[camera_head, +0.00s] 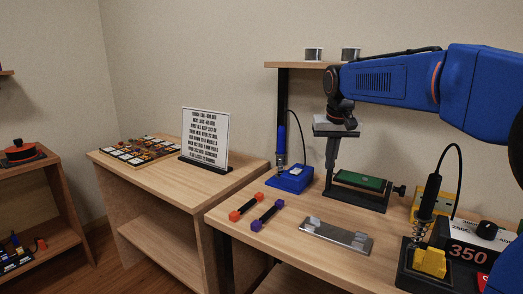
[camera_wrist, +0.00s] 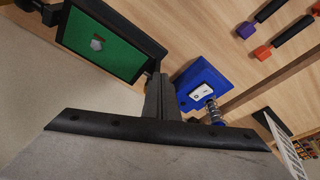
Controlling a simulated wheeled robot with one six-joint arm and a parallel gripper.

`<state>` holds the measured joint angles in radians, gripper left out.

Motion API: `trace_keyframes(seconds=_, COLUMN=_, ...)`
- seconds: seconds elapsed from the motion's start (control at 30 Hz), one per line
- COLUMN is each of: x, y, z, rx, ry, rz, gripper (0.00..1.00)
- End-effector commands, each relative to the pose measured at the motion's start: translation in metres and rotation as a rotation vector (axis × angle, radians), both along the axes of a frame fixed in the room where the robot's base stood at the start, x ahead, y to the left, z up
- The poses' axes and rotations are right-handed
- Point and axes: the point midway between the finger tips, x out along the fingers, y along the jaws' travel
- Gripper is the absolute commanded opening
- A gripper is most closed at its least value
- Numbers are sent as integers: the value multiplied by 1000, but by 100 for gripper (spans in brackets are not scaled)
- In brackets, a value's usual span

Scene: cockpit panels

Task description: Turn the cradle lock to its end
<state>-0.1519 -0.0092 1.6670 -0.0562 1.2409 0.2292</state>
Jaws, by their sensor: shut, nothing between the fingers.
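The cradle (camera_head: 356,201) is a dark frame holding a green board (camera_head: 360,181) on the right-hand bench. A black knob (camera_head: 399,190), which looks like the cradle lock, sticks out from its right end. In the wrist view, the cradle (camera_wrist: 147,45) with the green board (camera_wrist: 100,42) is at the upper left, and the dark knob (camera_wrist: 50,13) is at the top left corner. My gripper (camera_head: 328,190) points down at the cradle's left end, away from the knob. Its fingers (camera_wrist: 157,78) are shut and empty. I cannot tell whether they touch the cradle.
A blue soldering stand (camera_head: 290,178) is left of my gripper. A metal bar fixture (camera_head: 337,236) and two dark bars with red (camera_head: 246,206) and purple (camera_head: 267,212) ends lie in front. A station marked 350 (camera_head: 468,250) stands at the right. A shelf (camera_head: 298,65) is above.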

Motion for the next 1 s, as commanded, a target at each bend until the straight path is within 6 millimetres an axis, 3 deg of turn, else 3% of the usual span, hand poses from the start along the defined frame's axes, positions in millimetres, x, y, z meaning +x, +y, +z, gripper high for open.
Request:
trace_keyframes(seconds=0.53, x=-7, y=3, z=3, rx=0, ry=-2, rz=1, gripper=0)
trace_keyframes(seconds=1.0, x=-7, y=3, z=46, rx=0, ry=-2, rz=0, gripper=0)
